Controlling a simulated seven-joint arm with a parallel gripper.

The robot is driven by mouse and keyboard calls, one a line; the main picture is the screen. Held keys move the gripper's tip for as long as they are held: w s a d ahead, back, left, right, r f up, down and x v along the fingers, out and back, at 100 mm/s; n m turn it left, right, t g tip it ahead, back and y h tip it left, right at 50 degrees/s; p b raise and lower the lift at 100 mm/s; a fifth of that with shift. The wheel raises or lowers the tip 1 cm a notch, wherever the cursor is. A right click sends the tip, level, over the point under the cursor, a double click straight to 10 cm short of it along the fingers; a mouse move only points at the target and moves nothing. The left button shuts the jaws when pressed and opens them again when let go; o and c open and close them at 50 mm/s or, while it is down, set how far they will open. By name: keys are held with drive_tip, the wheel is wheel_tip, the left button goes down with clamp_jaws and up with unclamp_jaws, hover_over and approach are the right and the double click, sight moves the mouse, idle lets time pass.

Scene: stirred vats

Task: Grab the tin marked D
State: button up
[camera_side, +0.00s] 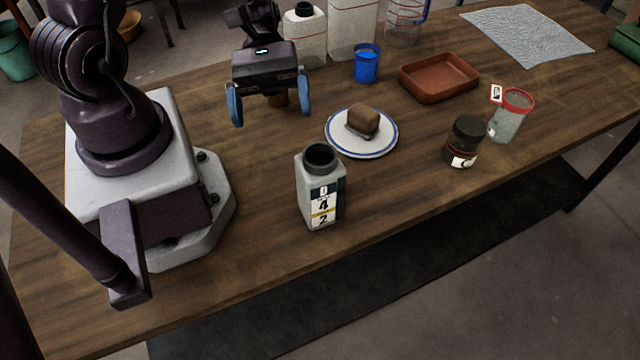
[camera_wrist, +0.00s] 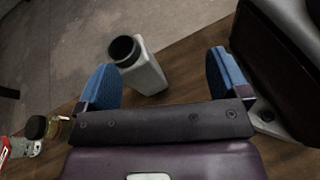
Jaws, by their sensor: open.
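No tin with a D that I can read for certain shows. A red-rimmed pale tin (camera_side: 512,116) stands at the right with a small white tag (camera_side: 496,93) at its rim; the tag's mark is too small to read. A dark-lidded jar (camera_side: 465,142) stands just left of it. A grey-white square bottle (camera_side: 320,190) with a black neck stands at the front, its label showing a 4 and a 2; it also shows in the wrist view (camera_wrist: 148,72). My gripper (camera_side: 271,117) is open and empty above the table, behind and left of the bottle, far left of the tin.
A plate (camera_side: 362,151) with a brown block (camera_side: 363,120) lies mid-table. Behind are a blue cup (camera_side: 366,64), a reddish tray (camera_side: 440,78), a white jug (camera_side: 305,38) and other clear containers. A grey cloth (camera_side: 527,35) lies far right. Bare wood lies right of the bottle.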

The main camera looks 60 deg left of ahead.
drive_tip(key=w+d+r+n+t+h, duration=0.1)
drive_tip(key=w+d+n+t+h, duration=0.1)
drive_tip(key=w+n+t+h, duration=0.2)
approach(328, 184)
drive_tip(key=shift+d+f, duration=0.15)
drive_tip(key=shift+d, duration=1.6)
drive_tip(key=shift+d+f, duration=0.15)
drive_tip(key=shift+d, duration=1.6)
drive_tip(key=c, duration=1)
drive_tip(key=shift+r, duration=0.1)
